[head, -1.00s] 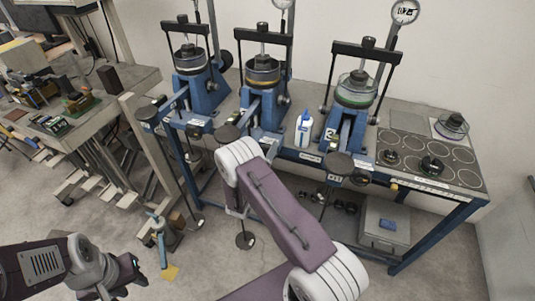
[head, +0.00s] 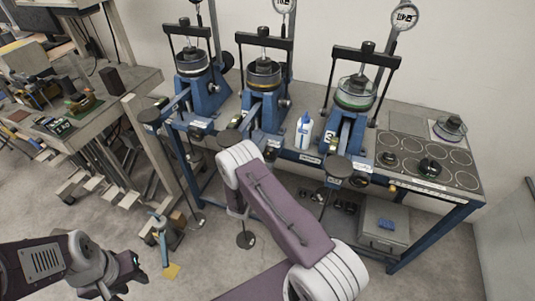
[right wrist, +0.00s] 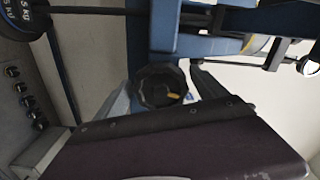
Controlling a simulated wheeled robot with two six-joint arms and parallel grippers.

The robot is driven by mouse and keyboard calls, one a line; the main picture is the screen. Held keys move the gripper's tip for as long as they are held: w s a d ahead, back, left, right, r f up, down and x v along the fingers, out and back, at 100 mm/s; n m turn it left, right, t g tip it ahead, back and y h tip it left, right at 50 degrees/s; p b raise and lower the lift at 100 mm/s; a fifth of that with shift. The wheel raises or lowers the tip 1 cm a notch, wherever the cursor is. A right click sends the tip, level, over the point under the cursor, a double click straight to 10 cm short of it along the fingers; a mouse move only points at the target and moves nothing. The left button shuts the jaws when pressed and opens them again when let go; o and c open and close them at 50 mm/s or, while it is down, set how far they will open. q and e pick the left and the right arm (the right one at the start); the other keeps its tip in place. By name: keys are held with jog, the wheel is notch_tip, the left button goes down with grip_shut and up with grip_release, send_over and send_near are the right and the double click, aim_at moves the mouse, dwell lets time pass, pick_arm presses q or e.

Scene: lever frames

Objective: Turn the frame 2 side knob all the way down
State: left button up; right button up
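Frame 2 is the middle blue lever frame (head: 262,108), with a yellow-ringed cell on top, in the head view. In the right wrist view a black round knob (right wrist: 160,86) with a yellow mark sits against blue metal. My right gripper (right wrist: 165,92) shows as grey fingers on either side of the knob, apart from each other; whether they touch it I cannot tell.
Frame 1 (head: 200,90) stands to the left and frame 3 (head: 345,130) to the right. A white-and-blue bottle (head: 304,131) stands between the middle and right frames.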

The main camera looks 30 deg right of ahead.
jog(key=p+v, duration=0.1)
jog(key=v, duration=0.5)
jog(key=shift+s+p, duration=0.1)
jog(key=shift+p, duration=0.2)
